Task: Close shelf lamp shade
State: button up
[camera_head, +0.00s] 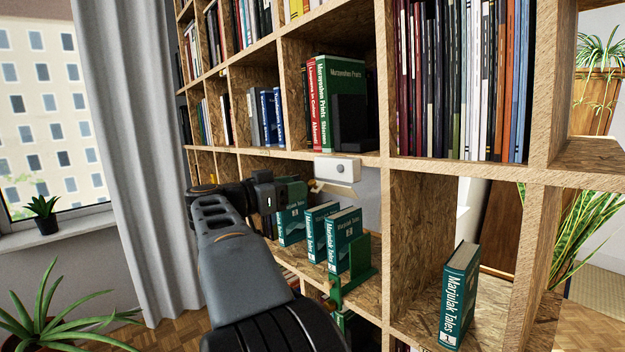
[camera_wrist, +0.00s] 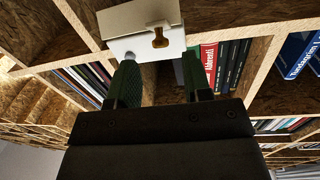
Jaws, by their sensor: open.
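The shelf lamp is a small white box (camera_head: 338,169) with a round grey spot, mounted at the underside of a shelf board in the head view. A pale flap, seemingly its shade (camera_head: 337,190), slants out below it. In the wrist view the white lamp (camera_wrist: 124,22) is just ahead, with a brass-coloured knob (camera_wrist: 160,38) on its face. My gripper (camera_wrist: 160,78) is open, with its green fingers apart below the white part and nothing visible between them. In the head view my gripper (camera_head: 290,191) is left of the lamp. I cannot tell whether a finger touches it.
Several green books stand in the compartment below the lamp, by a green bookend (camera_head: 357,265). Another green book (camera_head: 459,295) stands in the compartment to the right. Wooden shelf boards and dividers (camera_head: 455,170) surround the lamp. A grey curtain (camera_head: 140,150) hangs at the left.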

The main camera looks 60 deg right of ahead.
aim_at(312, 180)
jog(key=shift+p+x, duration=0.45)
jog(key=shift+x, duration=2.4)
jog(key=shift+f, duration=0.1)
jog(key=c, duration=0.7)
